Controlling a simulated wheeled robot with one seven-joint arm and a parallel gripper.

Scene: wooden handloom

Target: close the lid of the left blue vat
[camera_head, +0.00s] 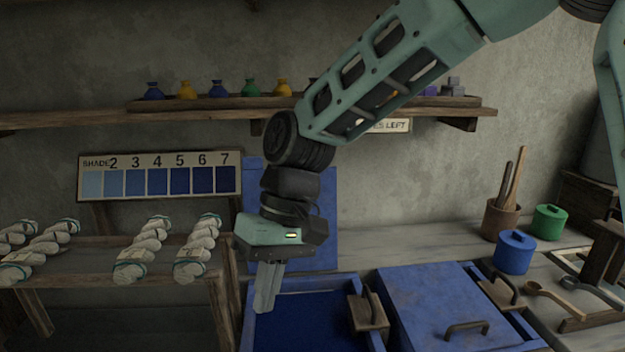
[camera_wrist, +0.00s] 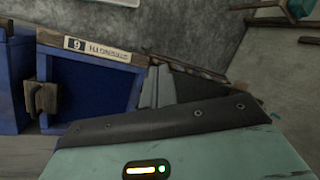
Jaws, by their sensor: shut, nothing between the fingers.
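The left blue vat (camera_head: 252,325) is open, with dark blue dye inside. Its blue lid (camera_head: 325,225) stands upright at the back, partly hidden by my arm. My gripper (camera_head: 265,306) points down in front of the lid, over the left part of the vat opening. Its fingers are together and empty. In the wrist view, the fingers (camera_wrist: 157,88) show beside a dark blue surface under a pale label strip (camera_wrist: 98,50); I cannot tell whether they touch it.
The right vat's blue lid (camera_head: 430,295) lies flat, with a dark handle (camera_head: 466,328) on it. A wooden bracket (camera_head: 367,312) sits between the vats. A rack of white skeins (camera_head: 143,250) stands left; a blue pot (camera_head: 514,252) and green pot (camera_head: 549,222) stand right.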

